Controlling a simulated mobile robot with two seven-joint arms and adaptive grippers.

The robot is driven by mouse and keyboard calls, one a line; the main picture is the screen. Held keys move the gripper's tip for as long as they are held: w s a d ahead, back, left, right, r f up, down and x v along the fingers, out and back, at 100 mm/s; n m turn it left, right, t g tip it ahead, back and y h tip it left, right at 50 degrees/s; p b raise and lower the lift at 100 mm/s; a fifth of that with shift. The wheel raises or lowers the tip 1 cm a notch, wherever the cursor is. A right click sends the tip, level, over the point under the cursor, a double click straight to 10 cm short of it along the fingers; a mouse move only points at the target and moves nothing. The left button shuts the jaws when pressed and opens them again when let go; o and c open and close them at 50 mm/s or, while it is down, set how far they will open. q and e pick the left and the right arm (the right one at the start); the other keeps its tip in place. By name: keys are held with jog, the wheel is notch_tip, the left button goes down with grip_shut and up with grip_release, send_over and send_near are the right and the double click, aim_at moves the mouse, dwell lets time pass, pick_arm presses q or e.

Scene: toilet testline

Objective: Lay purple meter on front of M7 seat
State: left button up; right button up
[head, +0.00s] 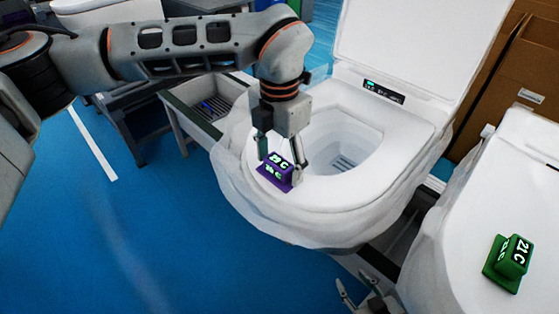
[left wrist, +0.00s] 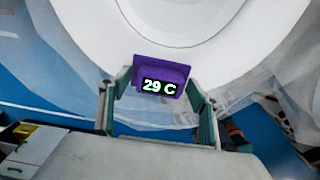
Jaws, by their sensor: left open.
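The purple meter (head: 275,172) sits on the front left part of the white toilet seat (head: 330,192), beside the bowl opening. Its display reads 29 C in the left wrist view (left wrist: 160,78). My left gripper (head: 281,165) is open, with one finger on each side of the meter. In the left wrist view the fingers (left wrist: 160,100) stand apart from the meter's sides. The lid is up, and a small dark display (head: 384,91) sits at the seat's rear; I cannot read a seat name. My right gripper (head: 360,294) is partly visible at the bottom edge, its fingers apart.
A green meter (head: 508,262) reading 21 C rests on a second white toilet (head: 455,235) at the right. A grey bin (head: 205,103) stands behind the left side of the seat. Cardboard boxes (head: 530,65) stand at the right back. The blue floor (head: 170,220) at left is clear.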

aim_at(280, 162)
pick_arm(q)
notch_tip(280, 162, up, 12)
jog(key=b, duration=0.1)
dwell(0.5)
